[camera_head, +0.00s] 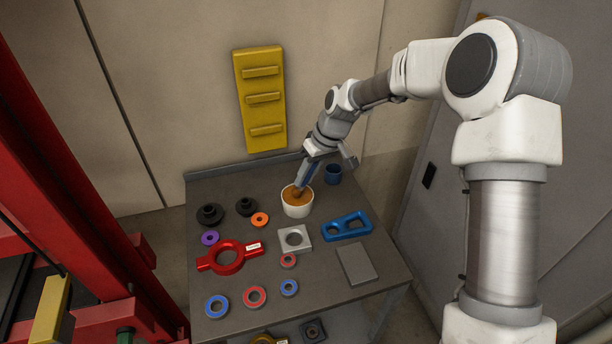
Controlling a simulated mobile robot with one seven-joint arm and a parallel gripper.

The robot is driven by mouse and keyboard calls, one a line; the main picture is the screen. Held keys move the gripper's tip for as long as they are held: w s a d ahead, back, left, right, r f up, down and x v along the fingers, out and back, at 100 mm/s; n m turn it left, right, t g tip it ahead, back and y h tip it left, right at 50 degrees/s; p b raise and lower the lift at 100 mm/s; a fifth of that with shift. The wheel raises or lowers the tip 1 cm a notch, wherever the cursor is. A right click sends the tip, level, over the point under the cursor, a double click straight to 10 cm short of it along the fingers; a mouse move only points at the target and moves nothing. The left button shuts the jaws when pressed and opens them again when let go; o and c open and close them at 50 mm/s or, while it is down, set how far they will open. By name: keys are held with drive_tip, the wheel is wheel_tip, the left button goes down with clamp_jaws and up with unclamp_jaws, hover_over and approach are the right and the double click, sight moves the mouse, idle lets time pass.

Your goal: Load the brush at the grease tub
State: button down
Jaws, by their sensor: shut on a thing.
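The grease tub (298,209) is a white round pot with orange-brown grease (291,194) in it, standing toward the back of the grey table. My gripper (308,176) points down just above the tub from the upper right. It is shut on the brush (301,188), of which only a small part shows between the jaws and the grease. The brush's lower end is at the grease inside the tub. How deep the bristles go cannot be told from this view.
On the table (370,293) lie a red ring with handles (228,258), a grey square block (294,238), a blue bracket (347,227), a grey plate (357,264), black flanged parts (210,215) and several coloured rings. A red frame (90,230) rises at left.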

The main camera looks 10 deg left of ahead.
idle(0.3)
drive_tip(key=shift+r+p, duration=2.25)
drive_tip(key=shift+r, duration=1.3)
